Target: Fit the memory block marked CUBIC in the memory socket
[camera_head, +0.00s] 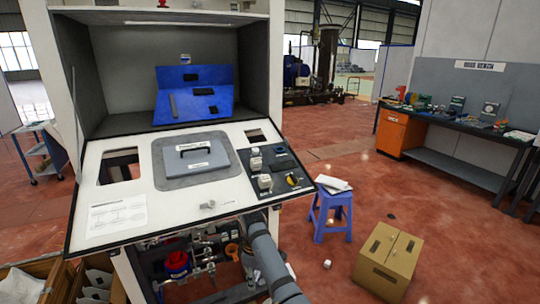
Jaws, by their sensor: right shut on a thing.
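My right arm (268,262) rises from the bottom to the front edge of the sloping white panel (165,205). My right gripper (246,262) seems to be below that edge, largely hidden by the arm. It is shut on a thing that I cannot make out. Several small pale blocks stand on the dark plate at the panel's right, one at its front (265,183) and one behind it (256,163). Their marks are too small to read, so I cannot tell which is CUBIC or identify the memory socket. My left gripper is not in view.
A grey lid with a black handle (196,159) sits mid-panel. A blue board (195,92) stands in the cabinet behind. Pipes and a red valve (177,262) are below the panel. A blue stool (332,212), cardboard box (389,262) and small white cube (327,264) are on the floor.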

